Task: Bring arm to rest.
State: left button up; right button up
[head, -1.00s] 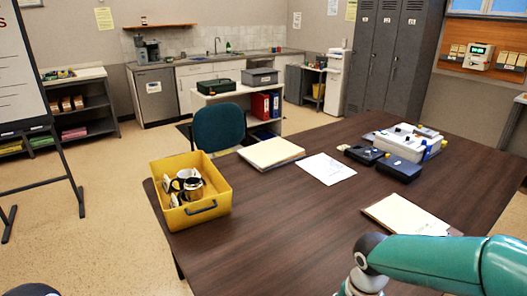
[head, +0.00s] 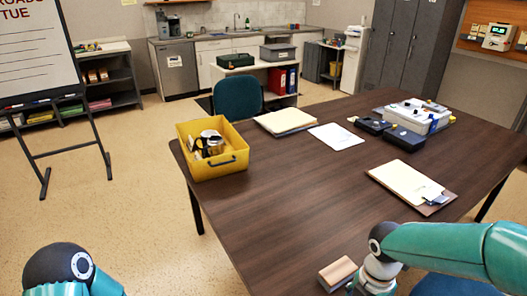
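My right arm (head: 440,250) reaches in from the right edge over the near side of the brown table (head: 290,190). Its grey wrist joint points down at the bottom edge, and its gripper is cut off below the picture. My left arm (head: 62,270) shows only as a dark and teal joint at the bottom left, over the floor. Its gripper is out of view too. A small block (head: 338,272) with a wooden top lies just left of the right wrist. I cannot tell whether anything touches it.
On the table are a yellow crate (head: 222,172) holding a metal pot, folders (head: 285,121), paper, a clipboard (head: 408,181) and several devices (head: 418,116). A blue-green chair (head: 238,97) stands behind. A whiteboard easel (head: 50,150) stands left. The table's middle is clear.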

jog(key=s+a+f+m+g+y, duration=0.2)
jog(key=s+a+f+m, duration=0.35)
jog(key=s+f, duration=0.35)
jog(key=s+a+f+m+g+y, duration=0.15)
jog(key=s+a+f+m, duration=0.35)
jog(key=f, duration=0.5)
jog(key=w+f+m+t, duration=0.1)
jog(key=m, duration=0.4)
jog(key=w+m+t, duration=0.1)
jog(key=m+t, duration=0.1)
jog(key=m, duration=0.3)
jog(key=w+f+m+t, duration=0.1)
jog(key=m+t, duration=0.1)
jog(key=m, duration=0.3)
jog(key=shift+f+y, duration=0.25)
jog(key=shift+f, duration=0.05)
